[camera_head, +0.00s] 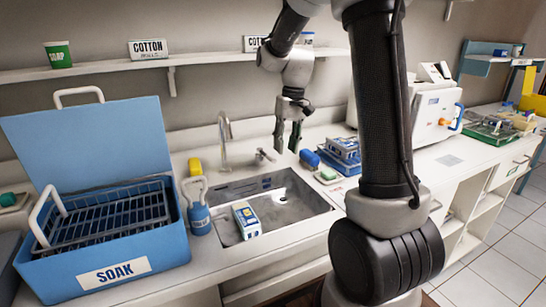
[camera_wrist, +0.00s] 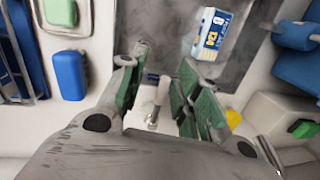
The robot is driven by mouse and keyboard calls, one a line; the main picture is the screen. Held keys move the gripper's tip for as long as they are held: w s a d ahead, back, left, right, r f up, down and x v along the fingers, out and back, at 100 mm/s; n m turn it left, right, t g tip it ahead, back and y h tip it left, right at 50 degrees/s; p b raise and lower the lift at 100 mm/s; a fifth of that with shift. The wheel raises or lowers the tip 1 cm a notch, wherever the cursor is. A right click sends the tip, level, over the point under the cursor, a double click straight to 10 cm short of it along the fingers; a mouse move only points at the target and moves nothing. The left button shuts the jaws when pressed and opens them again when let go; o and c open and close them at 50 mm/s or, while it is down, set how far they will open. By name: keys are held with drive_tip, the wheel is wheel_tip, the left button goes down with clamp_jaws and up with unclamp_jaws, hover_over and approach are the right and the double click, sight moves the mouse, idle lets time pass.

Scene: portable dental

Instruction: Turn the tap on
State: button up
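The tap has a tall curved metal spout (camera_head: 226,137) behind the left part of the sink and a separate small lever (camera_head: 263,155) on the counter to its right. My gripper (camera_head: 287,142) points down behind the sink, a little right of and above the lever in the head view. Its two green-padded fingers are apart and hold nothing. In the wrist view the pale lever (camera_wrist: 163,90) shows in the gap between the fingers of my gripper (camera_wrist: 163,65). I cannot tell whether they touch it. No water shows at the spout.
The sink (camera_head: 290,205) holds a blue-and-white box (camera_head: 246,220). A blue bottle (camera_head: 198,210) and a blue SOAK bin (camera_head: 112,265) stand left.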

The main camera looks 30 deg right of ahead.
sight(266, 155)
drive_tip(key=w+r, duration=0.2)
drive_tip(key=w, duration=0.3)
drive_tip(key=shift+n+t+y, duration=0.3)
drive_tip(key=shift+n, duration=0.1)
drive_tip(key=f, duration=0.2)
drive_tip(key=a+f, duration=0.1)
drive_tip(key=f, duration=0.2)
drive_tip(key=a+f, duration=0.1)
drive_tip(key=f, duration=0.2)
drive_tip(key=shift+s+a, duration=0.2)
drive_tip(key=shift+s, duration=0.2)
drive_tip(key=shift+r, duration=0.1)
clamp_jaws()
